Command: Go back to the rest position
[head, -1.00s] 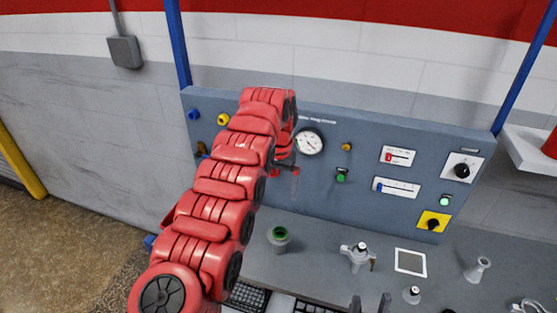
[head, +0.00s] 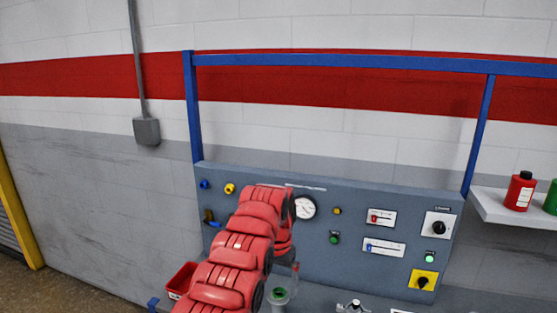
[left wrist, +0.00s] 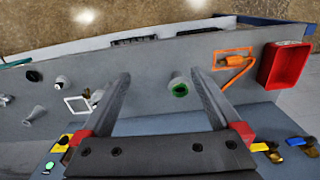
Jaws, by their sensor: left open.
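My left arm reaches up from the bottom of the head view in front of the control panel (head: 330,255). My left gripper (head: 292,268) is mostly hidden behind its own arm there. In the left wrist view my left gripper (left wrist: 162,82) is open, with its two fingers wide apart over the bench and nothing between them. A grey cup with a green inside (left wrist: 180,88) stands on the bench near the right finger. It also shows in the head view (head: 279,294) at the bottom edge. My right gripper is not in view.
The panel carries a gauge (head: 304,207), a black knob (head: 439,228) and a yellow-plated switch (head: 423,281). A shelf (head: 495,209) with a red bottle (head: 520,191) juts out at right.

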